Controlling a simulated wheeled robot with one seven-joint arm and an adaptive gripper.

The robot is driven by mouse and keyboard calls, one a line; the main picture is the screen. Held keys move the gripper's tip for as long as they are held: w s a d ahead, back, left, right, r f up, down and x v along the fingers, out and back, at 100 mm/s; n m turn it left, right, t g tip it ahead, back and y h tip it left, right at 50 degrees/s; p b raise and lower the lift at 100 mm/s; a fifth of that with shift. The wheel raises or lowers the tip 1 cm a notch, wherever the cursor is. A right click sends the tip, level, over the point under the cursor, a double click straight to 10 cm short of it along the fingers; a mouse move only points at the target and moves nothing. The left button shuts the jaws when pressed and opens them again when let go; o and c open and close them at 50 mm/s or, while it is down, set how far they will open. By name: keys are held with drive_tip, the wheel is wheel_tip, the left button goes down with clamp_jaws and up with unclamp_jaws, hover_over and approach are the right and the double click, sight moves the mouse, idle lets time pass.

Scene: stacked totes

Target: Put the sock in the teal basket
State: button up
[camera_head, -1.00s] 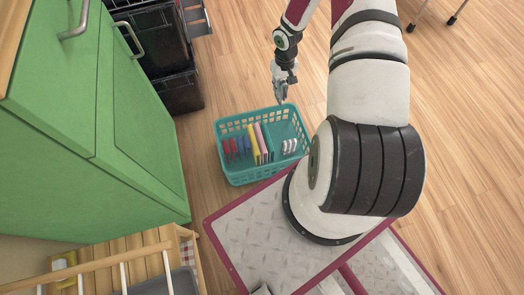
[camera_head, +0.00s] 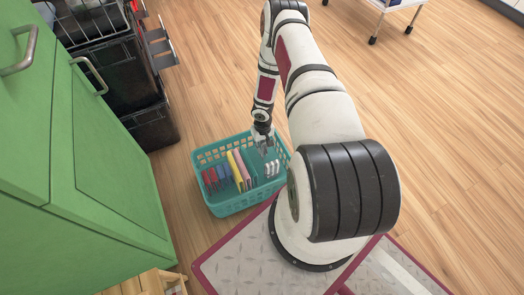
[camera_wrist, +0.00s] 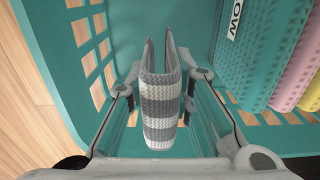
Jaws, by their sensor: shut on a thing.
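The teal basket (camera_head: 222,208) stands on the wooden floor by my base, and its walls and inside fill much of the wrist view (camera_wrist: 200,30). My gripper (camera_head: 265,148) is over the basket's right part in the head view. In the wrist view my gripper (camera_wrist: 160,88) is shut on the grey-and-white striped sock (camera_wrist: 160,120), which is folded upright between the fingers. The sock is over or within the basket's open compartment; I cannot tell how far it is from the bottom. The sock cannot be made out clearly in the head view.
Upright red, blue, yellow and pink items (camera_head: 237,168) fill the basket's left part. A green cabinet (camera_head: 110,150) stands to the left, with black crates (camera_head: 150,122) behind it. A white wheeled cart (camera_head: 400,5) is at the top right. Open floor lies right of my arm.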

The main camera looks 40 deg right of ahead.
drive_tip(key=shift+f+b, duration=0.5)
drive_tip(key=shift+f, duration=0.95)
drive_tip(key=shift+f, duration=0.2)
drive_tip(key=o, duration=0.9)
drive_tip(key=shift+r, duration=0.1)
drive_tip(key=shift+o, duration=0.2)
drive_tip(key=shift+r, duration=0.15)
